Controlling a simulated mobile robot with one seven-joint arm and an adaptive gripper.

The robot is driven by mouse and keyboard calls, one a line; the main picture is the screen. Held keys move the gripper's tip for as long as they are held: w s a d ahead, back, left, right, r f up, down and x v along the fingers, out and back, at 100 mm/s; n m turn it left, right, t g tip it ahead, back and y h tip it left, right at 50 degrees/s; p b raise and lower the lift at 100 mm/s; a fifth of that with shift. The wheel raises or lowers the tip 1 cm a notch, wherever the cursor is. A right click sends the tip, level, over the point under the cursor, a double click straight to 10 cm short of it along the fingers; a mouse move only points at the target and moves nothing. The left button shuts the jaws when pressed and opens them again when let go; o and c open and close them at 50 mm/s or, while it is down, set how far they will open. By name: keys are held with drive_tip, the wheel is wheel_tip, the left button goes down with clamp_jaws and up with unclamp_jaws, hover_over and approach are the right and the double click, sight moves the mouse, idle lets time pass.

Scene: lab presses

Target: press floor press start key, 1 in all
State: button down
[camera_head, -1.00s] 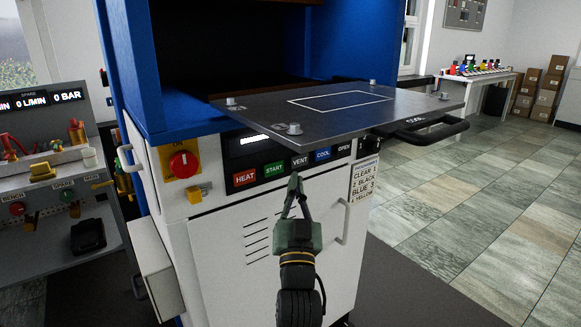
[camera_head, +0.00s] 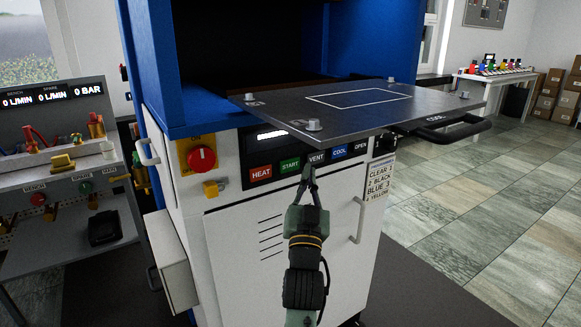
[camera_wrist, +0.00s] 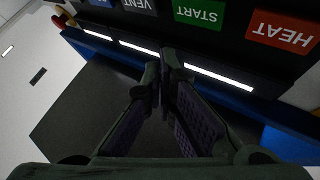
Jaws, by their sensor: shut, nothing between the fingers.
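The floor press (camera_head: 290,235) is a white cabinet with a blue frame. Its black control panel carries a row of keys: red HEAT, green START, black VENT, blue COOL and OPEN. The green START key (camera_head: 290,165) is second from the left. My gripper (camera_head: 309,168) is shut and empty, its tips just below the VENT key (camera_head: 316,157) in the head view, right of START. In the wrist view the START key (camera_wrist: 198,12) appears upside down at the top, and my fingertips (camera_wrist: 167,52) point towards the panel between VENT and START. I cannot see any contact.
A dark metal plate (camera_head: 365,105) juts out over the panel's right part, with a black handle (camera_head: 440,132) at its right. A red knob on a yellow plate (camera_head: 201,158) is left of the keys. A grey bench panel (camera_head: 55,150) stands at the left. Floor at right is clear.

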sight(296, 169)
drive_tip(key=shift+w+a+b, duration=0.2)
drive_tip(key=shift+w+a, duration=0.4)
drive_tip(key=shift+w, duration=0.2)
drive_tip(key=shift+w+a+b, duration=0.15)
drive_tip(key=shift+w+a, duration=0.45)
drive_tip(key=shift+w, duration=0.2)
idle(0.3)
drive_tip(key=shift+w+a, duration=0.25)
drive_tip(key=shift+w, duration=0.1)
drive_tip(key=shift+w+a+b, duration=0.25)
drive_tip(key=shift+w+b, duration=0.05)
drive_tip(key=shift+b, duration=0.05)
idle(0.6)
drive_tip(key=shift+s+d, duration=0.1)
drive_tip(key=shift+d, duration=0.05)
drive_tip(key=shift+s+d, duration=0.35)
drive_tip(key=shift+s, duration=0.2)
drive_tip(key=s+d, duration=0.1)
drive_tip(key=s, duration=0.1)
drive_tip(key=s+d+p, duration=0.1)
drive_tip(key=s+d, duration=0.1)
idle(0.6)
